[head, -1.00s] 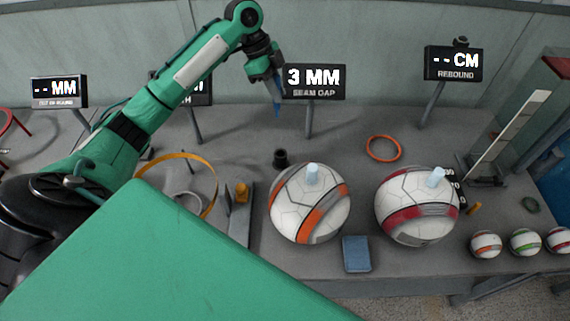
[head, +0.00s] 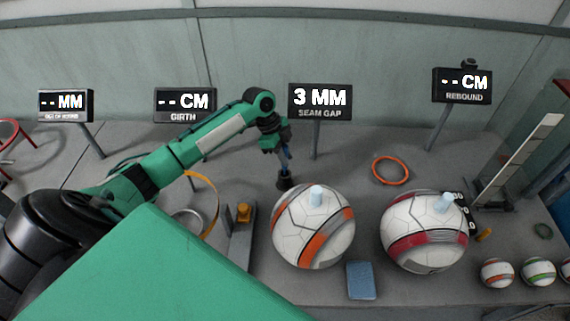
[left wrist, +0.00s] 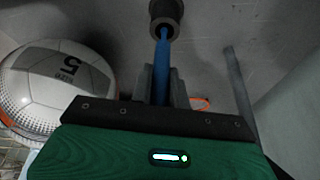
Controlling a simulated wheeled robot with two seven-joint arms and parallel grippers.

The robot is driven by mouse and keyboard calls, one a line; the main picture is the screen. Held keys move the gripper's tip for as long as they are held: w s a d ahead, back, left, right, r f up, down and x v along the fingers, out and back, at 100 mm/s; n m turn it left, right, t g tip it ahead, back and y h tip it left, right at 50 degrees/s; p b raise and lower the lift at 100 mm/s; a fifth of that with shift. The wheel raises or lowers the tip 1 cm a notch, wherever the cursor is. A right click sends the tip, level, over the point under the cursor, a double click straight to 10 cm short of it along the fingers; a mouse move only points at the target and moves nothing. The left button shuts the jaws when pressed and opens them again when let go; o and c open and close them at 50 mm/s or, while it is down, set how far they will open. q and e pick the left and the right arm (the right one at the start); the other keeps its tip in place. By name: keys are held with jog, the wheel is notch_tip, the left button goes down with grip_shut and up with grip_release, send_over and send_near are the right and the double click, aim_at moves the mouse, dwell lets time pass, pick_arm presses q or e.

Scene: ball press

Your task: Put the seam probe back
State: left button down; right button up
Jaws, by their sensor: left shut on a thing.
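My left gripper (head: 284,152) is shut on the seam probe (head: 286,157), a thin blue rod that points down. The probe also shows in the left wrist view (left wrist: 161,60), between the fingers. The black cup-shaped holder (head: 284,181) stands on the table right below the gripper. In the left wrist view the probe's tip lines up with the mouth of the holder (left wrist: 166,16). I cannot tell whether the tip is inside it or just above. My right gripper is not in view.
An orange-striped ball (head: 314,228) stands close to the holder, and a red-striped ball (head: 425,235) is further right. The seam gap display (head: 320,101) reads 3 MM behind the holder. An orange ring (head: 391,170) lies at the right. A yellow hoop (head: 212,200) stands at the left.

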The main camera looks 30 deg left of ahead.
pick_arm(q)
notch_tip(320, 180, down, 5)
jog(key=shift+r, duration=0.1)
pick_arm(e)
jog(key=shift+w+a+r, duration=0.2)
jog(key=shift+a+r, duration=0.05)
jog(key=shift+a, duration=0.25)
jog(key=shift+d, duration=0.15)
pick_arm(q)
jog(key=c, duration=1.3)
grip_release()
jog(key=shift+c, duration=0.2)
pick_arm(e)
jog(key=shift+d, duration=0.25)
